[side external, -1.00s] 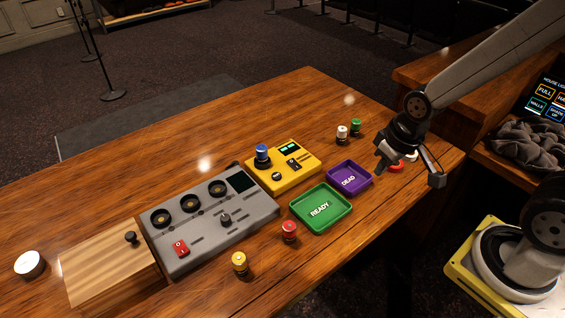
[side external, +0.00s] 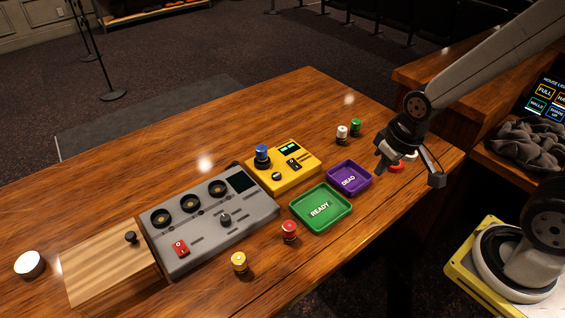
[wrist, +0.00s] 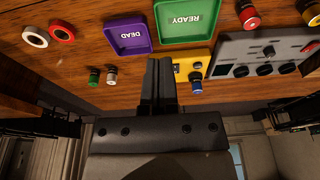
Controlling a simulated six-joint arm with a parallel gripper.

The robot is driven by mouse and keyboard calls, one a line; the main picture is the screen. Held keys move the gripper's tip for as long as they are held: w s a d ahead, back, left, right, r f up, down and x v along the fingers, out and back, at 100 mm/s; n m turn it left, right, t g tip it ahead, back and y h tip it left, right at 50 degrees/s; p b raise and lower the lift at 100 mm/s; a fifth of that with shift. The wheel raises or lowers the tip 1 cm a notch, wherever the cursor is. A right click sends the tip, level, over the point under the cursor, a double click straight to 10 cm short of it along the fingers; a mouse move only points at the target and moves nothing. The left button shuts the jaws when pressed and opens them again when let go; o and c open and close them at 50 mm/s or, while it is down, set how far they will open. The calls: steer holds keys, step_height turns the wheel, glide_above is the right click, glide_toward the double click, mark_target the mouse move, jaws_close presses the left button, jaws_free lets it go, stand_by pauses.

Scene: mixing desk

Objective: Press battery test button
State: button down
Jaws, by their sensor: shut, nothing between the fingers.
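The yellow battery tester (side external: 306,158) sits on the desk beyond the green and purple trays. A blue-topped battery (side external: 262,152) stands upright in its round black socket. The tester has a lit green display (side external: 290,147), a black switch (side external: 294,163) and a small pale round knob or button (side external: 277,176). I cannot tell for certain which one is the test button. My gripper (side external: 381,167) is shut and empty, above the desk to the right of the purple tray, apart from the tester. In the wrist view, my shut fingers (wrist: 160,64) hide part of the tester (wrist: 181,72).
A green READY tray (side external: 321,225) and purple DEAD tray (side external: 333,180) look empty. White (side external: 342,132) and green (side external: 356,126) batteries stand behind; red (side external: 289,230) and yellow (side external: 239,263) ones stand in front. A grey mixer (side external: 205,250) is left of the tester.

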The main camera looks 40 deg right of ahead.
stand_by(0.3)
steer(key=n+t+y, duration=0.2)
steer(key=n+t, duration=0.4)
steer(key=n, duration=0.5)
glide_above(279, 176)
steer(key=shift+f, duration=2.15)
steer(key=shift+f, duration=0.15)
steer(key=shift+f, duration=4.3)
